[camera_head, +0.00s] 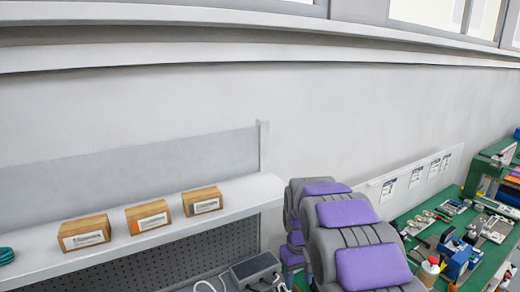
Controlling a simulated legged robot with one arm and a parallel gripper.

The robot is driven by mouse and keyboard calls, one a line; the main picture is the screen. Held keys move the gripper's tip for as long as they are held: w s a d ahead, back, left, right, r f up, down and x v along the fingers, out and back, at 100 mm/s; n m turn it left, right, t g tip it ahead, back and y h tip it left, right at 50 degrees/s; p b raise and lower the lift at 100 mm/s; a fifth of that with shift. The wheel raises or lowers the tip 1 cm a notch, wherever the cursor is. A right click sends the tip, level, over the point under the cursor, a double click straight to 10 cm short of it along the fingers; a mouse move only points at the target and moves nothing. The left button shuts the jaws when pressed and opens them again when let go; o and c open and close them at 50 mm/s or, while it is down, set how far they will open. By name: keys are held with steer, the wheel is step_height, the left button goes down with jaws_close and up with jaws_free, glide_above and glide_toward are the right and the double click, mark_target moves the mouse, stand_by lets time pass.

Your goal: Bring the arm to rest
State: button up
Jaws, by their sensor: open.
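My gripper (330,198) rises from the bottom edge, right of the middle, in the head view. It shows as two grey segmented parts with purple pads, one partly behind the other. I take these to be its fingers. It is open and I see nothing held in it. It overlaps the end of the shelf and the left end of the green bench in the picture. Its lower part and the rest of my arm are outside the frame.
At left, three labelled brown boxes (147,217) stand on a white shelf (242,192). A dark device (254,267) with cables sits below its right end. At right, a green workbench (412,212) carries many tools and parts. A plain grey wall (300,105) stands behind.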

steer(key=s+d+r+m, duration=0.1)
steer(key=s+r, duration=0.2)
steer(key=s, duration=0.7)
steer(key=s+d+r+m, duration=0.1)
steer(key=s+d+r, duration=0.15)
steer(key=s, duration=0.75)
steer(key=s+f+m+g, duration=0.1)
steer(key=s+f, duration=0.1)
steer(key=s, duration=1.6)
steer(key=shift+s+f+m+b, duration=0.2)
steer(key=shift+s+m+b, duration=0.05)
steer(key=shift+m+b, duration=0.15)
